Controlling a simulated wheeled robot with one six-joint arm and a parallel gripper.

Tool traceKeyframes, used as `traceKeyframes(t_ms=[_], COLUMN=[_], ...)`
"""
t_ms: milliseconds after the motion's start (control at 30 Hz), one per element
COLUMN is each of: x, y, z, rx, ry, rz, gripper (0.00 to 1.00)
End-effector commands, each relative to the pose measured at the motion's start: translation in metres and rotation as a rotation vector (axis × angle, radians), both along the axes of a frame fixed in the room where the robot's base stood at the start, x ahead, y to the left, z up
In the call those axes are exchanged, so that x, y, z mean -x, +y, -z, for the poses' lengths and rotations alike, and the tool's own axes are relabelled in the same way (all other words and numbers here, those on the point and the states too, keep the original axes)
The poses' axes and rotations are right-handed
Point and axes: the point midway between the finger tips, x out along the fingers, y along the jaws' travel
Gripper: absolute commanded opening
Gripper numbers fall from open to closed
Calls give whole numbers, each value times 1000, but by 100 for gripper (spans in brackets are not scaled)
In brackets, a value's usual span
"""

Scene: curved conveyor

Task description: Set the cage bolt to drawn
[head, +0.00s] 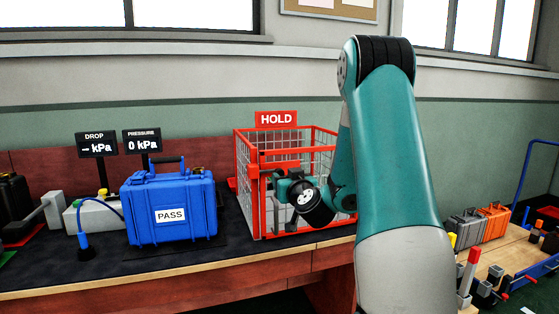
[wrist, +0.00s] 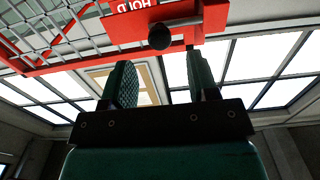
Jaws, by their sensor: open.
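The red wire cage (head: 241,170) with a HOLD sign (head: 276,119) stands on the bench in the head view. In the wrist view, the cage's red frame (wrist: 70,62) runs across the top. The cage bolt shows there as a grey rod with a round black knob (wrist: 160,37) at the red frame. My gripper (wrist: 162,78) is open and empty. Its two teal pads point toward the knob, which appears beyond their tips and between them, apart from both. In the head view, my gripper (head: 286,180) is in front of the cage, and I cannot make out the bolt there.
A blue case (head: 170,235) marked PASS stands left of the cage, with a blue hose (head: 84,238) and two display signs (head: 120,142) near it. Grey and orange cases (head: 493,220) and several small items stand at the right. The dark bench top before the cage is clear.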

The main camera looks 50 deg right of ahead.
Motion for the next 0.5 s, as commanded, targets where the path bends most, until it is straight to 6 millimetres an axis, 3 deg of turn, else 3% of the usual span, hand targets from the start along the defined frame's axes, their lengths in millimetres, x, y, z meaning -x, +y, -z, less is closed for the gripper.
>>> traceKeyframes(t_ms=[200, 500], x=[-29, -50], y=[-17, -31], z=[-7, -3], rx=[-3, -1], ry=[2, 0], rz=[-2, -1], gripper=[54, 54])
